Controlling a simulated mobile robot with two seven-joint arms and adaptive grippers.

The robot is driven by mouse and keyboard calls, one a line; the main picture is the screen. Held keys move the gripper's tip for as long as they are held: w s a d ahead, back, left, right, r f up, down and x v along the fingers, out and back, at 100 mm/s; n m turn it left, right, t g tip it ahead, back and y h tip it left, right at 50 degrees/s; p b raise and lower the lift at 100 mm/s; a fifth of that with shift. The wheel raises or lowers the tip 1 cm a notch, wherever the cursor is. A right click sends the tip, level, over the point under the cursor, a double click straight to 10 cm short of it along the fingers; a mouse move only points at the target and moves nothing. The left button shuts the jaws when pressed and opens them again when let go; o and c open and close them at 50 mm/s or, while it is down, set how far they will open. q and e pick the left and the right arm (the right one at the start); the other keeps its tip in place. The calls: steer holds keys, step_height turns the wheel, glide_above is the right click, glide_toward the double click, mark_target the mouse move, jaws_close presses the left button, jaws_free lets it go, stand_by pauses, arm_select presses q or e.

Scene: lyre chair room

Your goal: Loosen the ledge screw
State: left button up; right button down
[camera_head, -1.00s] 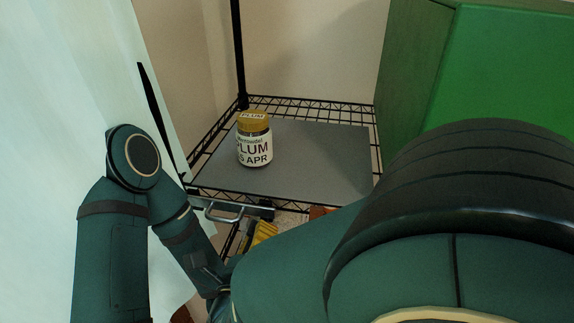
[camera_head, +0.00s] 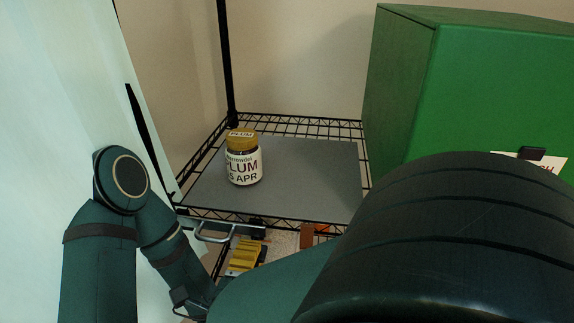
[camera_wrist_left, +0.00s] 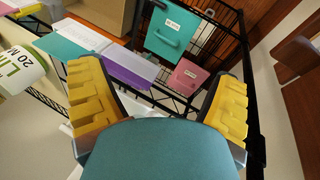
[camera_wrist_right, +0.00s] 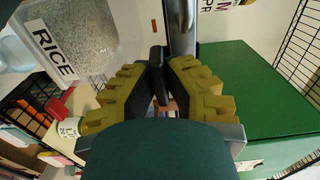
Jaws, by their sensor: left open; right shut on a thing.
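The narrow black piece (camera_wrist_right: 157,72) between my right fingers appears to be the ledge screw; most of it is hidden by the pads. My right gripper (camera_wrist_right: 158,90) is shut on it, beside a shiny metal bar. In the head view the yellow pads of my right gripper (camera_head: 246,256) show just below the wire shelf's front edge, by a silver handle (camera_head: 214,234). My left gripper (camera_wrist_left: 157,100) is open and empty in the left wrist view. In the head view its tips are hidden behind my arms.
A plum jar (camera_head: 243,162) stands on a grey mat (camera_head: 310,172) on the wire shelf. A large green box (camera_head: 480,90) is at the right. The right wrist view shows a rice container (camera_wrist_right: 75,40). A teal drawer (camera_wrist_left: 172,30) and pink box (camera_wrist_left: 188,76) are beyond my left gripper.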

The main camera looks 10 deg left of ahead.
steer(key=shift+r, duration=0.1)
steer(key=c, duration=1)
jaws_free()
steer(key=shift+w, duration=0.1)
